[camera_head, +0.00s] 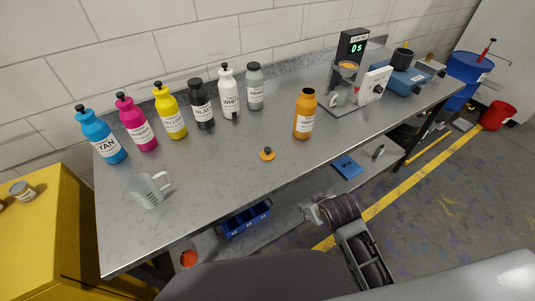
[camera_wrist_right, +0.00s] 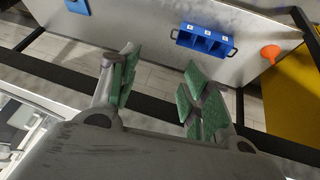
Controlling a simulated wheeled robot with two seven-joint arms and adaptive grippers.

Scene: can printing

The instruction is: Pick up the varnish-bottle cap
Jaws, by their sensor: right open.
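The varnish-bottle cap (camera_head: 267,155) is a small orange disc with a black knob. It lies on the steel table near its front edge, in the head view. The orange varnish bottle (camera_head: 304,118) stands uncapped behind it to the right. My right gripper (camera_head: 312,214) is at the table's front side, below and to the right of the cap, not touching it. In the right wrist view its green-padded fingers (camera_wrist_right: 158,86) are spread apart with nothing between them. The cap is not visible in that view. My left gripper is not in view.
Several coloured bottles (camera_head: 165,112) line the table's back, with a clear jug (camera_head: 151,190) at the front left. A blue bin (camera_head: 244,218) and an orange funnel (camera_wrist_right: 271,52) are below. The tabletop around the cap is clear.

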